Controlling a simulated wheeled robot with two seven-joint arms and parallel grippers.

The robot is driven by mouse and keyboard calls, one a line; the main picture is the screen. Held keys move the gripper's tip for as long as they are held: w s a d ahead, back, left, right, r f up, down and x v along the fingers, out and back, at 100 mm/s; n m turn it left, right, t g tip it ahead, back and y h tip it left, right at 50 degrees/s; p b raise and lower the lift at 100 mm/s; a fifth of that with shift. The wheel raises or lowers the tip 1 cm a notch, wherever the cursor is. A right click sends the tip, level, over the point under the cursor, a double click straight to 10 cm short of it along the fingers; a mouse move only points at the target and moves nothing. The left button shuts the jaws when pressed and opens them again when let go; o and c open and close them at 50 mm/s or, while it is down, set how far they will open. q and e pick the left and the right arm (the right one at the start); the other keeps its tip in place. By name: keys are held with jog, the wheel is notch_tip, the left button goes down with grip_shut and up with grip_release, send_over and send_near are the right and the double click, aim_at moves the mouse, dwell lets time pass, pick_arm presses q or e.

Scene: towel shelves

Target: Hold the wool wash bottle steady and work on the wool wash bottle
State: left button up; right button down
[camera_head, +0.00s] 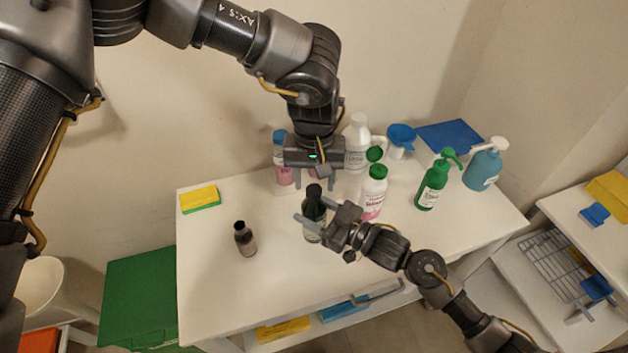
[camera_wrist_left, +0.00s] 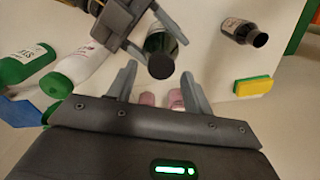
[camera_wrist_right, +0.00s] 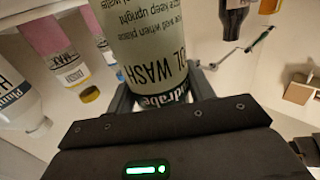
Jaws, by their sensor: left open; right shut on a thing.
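The wool wash bottle (camera_head: 313,229) is dark green with a black cap and a pale label, and stands upright near the middle of the white table. My right gripper (camera_head: 318,213) is shut around its body. In the right wrist view the bottle (camera_wrist_right: 150,45) fills the space between the fingers, its label partly reading "WASH". My left gripper (camera_head: 315,181) is open and empty, pointing down above and slightly behind the cap. In the left wrist view the cap (camera_wrist_left: 161,66) lies just beyond the open fingers, roughly between them. The lower bottle is partly hidden by my right gripper.
A small brown bottle (camera_head: 245,239) stands to the left; a yellow-green sponge (camera_head: 200,199) lies at the back left. Behind and right are a pink bottle (camera_head: 284,176), a white jug (camera_head: 357,142), a green-capped bottle (camera_head: 374,192) and green (camera_head: 431,186) and teal (camera_head: 482,170) pump bottles. The front-left tabletop is clear.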

pick_arm(q)
notch_tip(320, 180, up, 4)
jog(key=shift+f, duration=0.25)
